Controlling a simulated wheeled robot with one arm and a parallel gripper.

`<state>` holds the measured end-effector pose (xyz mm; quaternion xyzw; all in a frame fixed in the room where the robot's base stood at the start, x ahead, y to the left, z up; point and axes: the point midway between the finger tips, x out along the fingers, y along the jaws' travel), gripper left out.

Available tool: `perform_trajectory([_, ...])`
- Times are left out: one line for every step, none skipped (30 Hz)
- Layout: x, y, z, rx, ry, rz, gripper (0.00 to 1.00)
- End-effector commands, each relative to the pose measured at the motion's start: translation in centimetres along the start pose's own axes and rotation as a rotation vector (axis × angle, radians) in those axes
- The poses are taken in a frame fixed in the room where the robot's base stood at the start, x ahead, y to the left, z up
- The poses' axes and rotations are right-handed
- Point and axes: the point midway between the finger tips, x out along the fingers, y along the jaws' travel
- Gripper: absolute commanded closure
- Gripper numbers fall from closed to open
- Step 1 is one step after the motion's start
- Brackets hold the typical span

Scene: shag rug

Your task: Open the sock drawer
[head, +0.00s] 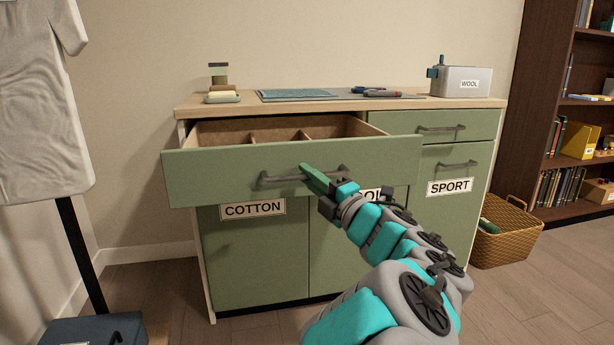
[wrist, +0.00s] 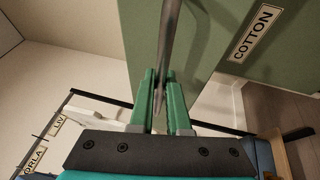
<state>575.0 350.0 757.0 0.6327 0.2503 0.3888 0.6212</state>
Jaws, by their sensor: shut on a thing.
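The wide green drawer (head: 222,172) at the upper left of the cabinet is pulled out. Its brown inside shows thin dividers, and no socks are seen in the part I can look into. Its front bears no readable label. In the wrist view the handle (wrist: 168,45) runs between the two green fingers of my gripper (wrist: 161,90). The drawer's floor is mostly hidden by its front.
Doors labelled COTTON (head: 255,250) and SPORT (head: 450,220) are shut, as is the smaller drawer (head: 440,127) at right. A wicker basket (head: 507,240) sits right, a garment stand (head: 75,230) left.

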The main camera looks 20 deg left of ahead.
Motion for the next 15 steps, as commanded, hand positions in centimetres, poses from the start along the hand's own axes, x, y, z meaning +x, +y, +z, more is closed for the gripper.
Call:
perform_trajectory([-0.07,-0.14,-0.01,0.000,0.000,-0.003,1.00])
perform_trajectory([-0.08,-0.14,-0.01,0.000,0.000,-0.003,1.00])
perform_trajectory([-0.08,-0.14,-0.02,0.000,0.000,-0.003,1.00])
perform_trajectory([-0.07,-0.13,-0.02,0.000,0.000,-0.003,1.00])
perform_trajectory([-0.07,-0.14,-0.02,0.000,0.000,-0.003,1.00])
perform_trajectory([-0.06,-0.14,-0.02,0.000,0.000,-0.003,1.00])
perform_trajectory([-0.06,-0.14,-0.02,0.000,0.000,-0.003,1.00])
perform_trajectory([-0.05,-0.14,-0.02,0.000,0.000,-0.003,1.00])
perform_trajectory([-0.05,-0.14,-0.02,0.000,0.000,-0.003,1.00])
perform_trajectory([-0.05,-0.14,-0.02,0.000,0.000,-0.003,1.00])
perform_trajectory([-0.04,-0.14,-0.02,0.000,0.000,-0.003,0.82])
perform_trajectory([-0.04,-0.14,-0.02,0.000,0.000,-0.003,0.77])
perform_trajectory([-0.04,-0.12,-0.03,0.000,0.000,-0.003,0.74])
perform_trajectory([-0.03,-0.11,-0.03,0.000,0.000,-0.003,0.71])
perform_trajectory([-0.03,-0.10,-0.03,0.000,0.000,-0.003,0.66])
